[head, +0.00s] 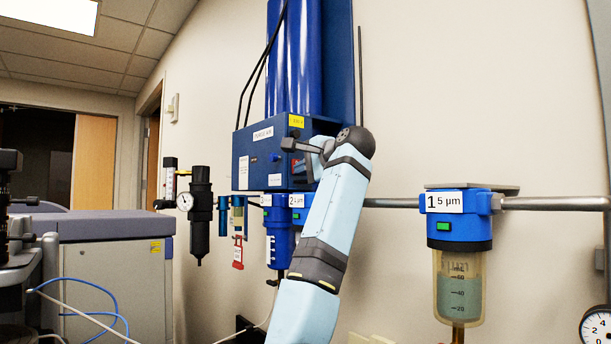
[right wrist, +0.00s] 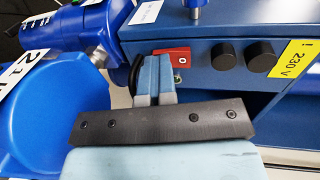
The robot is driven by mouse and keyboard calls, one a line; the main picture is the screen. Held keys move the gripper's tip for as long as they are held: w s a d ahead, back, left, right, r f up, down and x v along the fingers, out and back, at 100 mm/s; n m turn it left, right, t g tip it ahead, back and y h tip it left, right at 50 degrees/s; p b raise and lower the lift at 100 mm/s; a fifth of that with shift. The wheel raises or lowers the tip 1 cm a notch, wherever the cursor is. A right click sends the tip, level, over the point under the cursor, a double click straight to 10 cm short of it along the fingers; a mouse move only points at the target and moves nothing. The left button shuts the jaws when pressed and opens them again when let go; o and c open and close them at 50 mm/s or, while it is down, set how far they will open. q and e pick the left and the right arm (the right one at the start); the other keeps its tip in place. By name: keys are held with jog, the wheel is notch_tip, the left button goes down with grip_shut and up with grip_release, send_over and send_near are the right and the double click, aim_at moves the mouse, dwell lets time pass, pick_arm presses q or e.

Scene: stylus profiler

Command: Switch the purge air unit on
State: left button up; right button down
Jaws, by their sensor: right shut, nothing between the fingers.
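The purge air unit is a blue box (head: 262,150) on the wall below blue cylinders in the head view. In the right wrist view its blue face (right wrist: 220,55) carries a red switch (right wrist: 180,55) with a white "O" mark. My right gripper (head: 288,145) reaches to the front of the box. In the right wrist view the gripper (right wrist: 155,62) is shut and empty, with its fingertips right at the switch's left part, which they partly hide. I cannot tell whether they touch it. My left gripper is not in view.
Two dark round knobs (right wrist: 261,58) and a yellow "230 V" label (right wrist: 294,62) sit right of the switch. A pressure gauge (head: 185,201) and blue filter housings hang along the pipe. A filter marked "1 5 µm" (head: 459,220) hangs at right.

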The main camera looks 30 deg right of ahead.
jog(key=shift+w+f+t+p, duration=0.1)
jog(key=shift+t+p, duration=0.2)
jog(key=shift+s+f, duration=0.1)
jog(key=shift+s, duration=0.2)
jog(key=s+d+r+b, duration=0.1)
jog(key=s+r+b, duration=0.1)
jog(key=s, duration=1.1)
jog(key=shift+s, duration=0.15)
